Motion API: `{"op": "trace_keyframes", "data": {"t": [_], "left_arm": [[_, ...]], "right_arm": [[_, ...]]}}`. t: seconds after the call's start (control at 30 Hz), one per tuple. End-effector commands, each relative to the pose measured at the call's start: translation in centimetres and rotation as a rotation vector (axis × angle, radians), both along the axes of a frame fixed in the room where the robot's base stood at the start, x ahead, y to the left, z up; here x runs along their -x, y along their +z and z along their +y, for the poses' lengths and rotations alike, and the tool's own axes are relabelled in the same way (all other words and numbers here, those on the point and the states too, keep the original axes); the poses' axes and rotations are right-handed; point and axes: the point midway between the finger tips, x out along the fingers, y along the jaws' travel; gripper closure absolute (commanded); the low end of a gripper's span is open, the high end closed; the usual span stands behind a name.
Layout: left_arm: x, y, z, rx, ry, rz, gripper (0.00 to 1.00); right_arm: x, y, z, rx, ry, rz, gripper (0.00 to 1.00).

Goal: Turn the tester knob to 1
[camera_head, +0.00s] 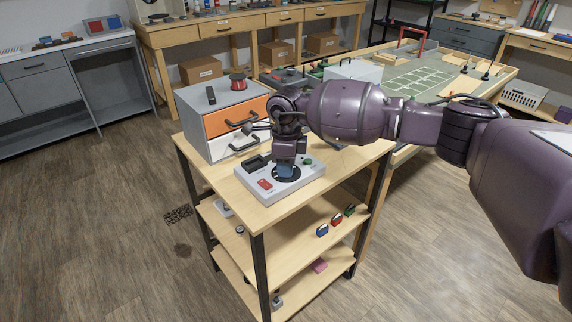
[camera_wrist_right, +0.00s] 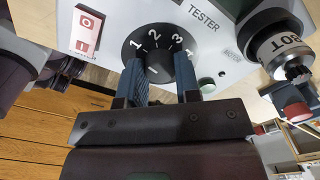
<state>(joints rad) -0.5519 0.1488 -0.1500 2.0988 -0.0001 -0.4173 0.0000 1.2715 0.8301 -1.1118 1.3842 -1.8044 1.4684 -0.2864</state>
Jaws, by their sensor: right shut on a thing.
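The grey tester box (camera_head: 313,174) lies on the top shelf of the wooden cart. In the right wrist view, the tester (camera_wrist_right: 222,58) shows the word TESTER and a black round dial (camera_wrist_right: 133,54) with white numerals 1, 2, 3 and 4. My right gripper (camera_head: 286,169) reaches down onto the dial. Its blue fingers are shut on the black knob (camera_wrist_right: 160,70), one on each side. In the head view the gripper hides the knob. A white mark shows on the dial between the fingers, but I cannot tell which numeral the knob points to. My left gripper is out of view.
A red switch (camera_wrist_right: 86,32) and a green button (camera_wrist_right: 207,85) flank the dial. A drawer cabinet (camera_head: 190,126) with orange and white fronts stands close behind the tester. The cart top (camera_head: 232,188) is bare along its front left edge. A large workbench (camera_head: 490,82) stands behind right.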

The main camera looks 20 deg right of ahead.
Motion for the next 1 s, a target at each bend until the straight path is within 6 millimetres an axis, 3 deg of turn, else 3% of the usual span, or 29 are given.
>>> {"op": "trace_keyframes", "data": {"t": [0.7,0.73,0.87,1.0], "left_arm": [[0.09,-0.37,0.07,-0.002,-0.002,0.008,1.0],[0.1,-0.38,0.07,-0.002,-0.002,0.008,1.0],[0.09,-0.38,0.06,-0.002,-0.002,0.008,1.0],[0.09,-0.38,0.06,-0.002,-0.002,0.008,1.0]], "right_arm": [[0.02,-0.02,0.01,0.0,0.074,0.0,0.93],[0.02,-0.02,0.01,0.0,0.074,0.0,0.65],[0.02,-0.02,0.01,0.0,0.073,0.0,0.45],[0.01,-0.01,0.0,0.0,0.073,0.0,0.44]]}}
